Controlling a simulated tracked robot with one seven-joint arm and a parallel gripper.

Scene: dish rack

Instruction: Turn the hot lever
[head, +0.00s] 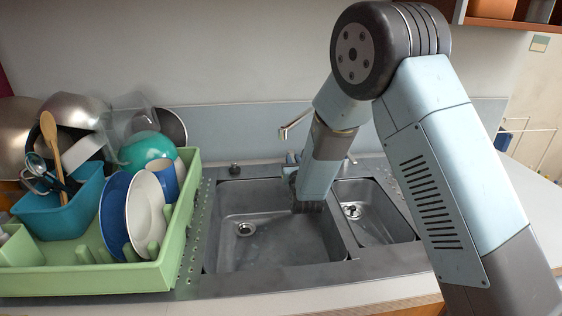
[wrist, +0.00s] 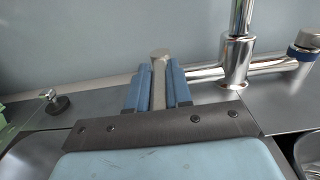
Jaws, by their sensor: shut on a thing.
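My gripper (wrist: 158,82) shows in the wrist view with its blue fingers shut on a pale grey lever, the hot lever (wrist: 160,56), left of the chrome tap (wrist: 237,55). The lever's tip sticks out past the fingers; its base is hidden. The other lever (wrist: 304,46), with a blue ring, is at the far right. In the head view my arm reaches down behind the sink, and my gripper is mostly hidden; the tap's spout (head: 296,124) shows left of the arm.
The double sink (head: 270,255) is empty. A green dish rack (head: 180,225) with plates, bowls and a blue utensil holder (head: 62,215) stands left. A small black knob (wrist: 56,104) is on the sink deck. A wall (wrist: 90,40) rises close behind the tap.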

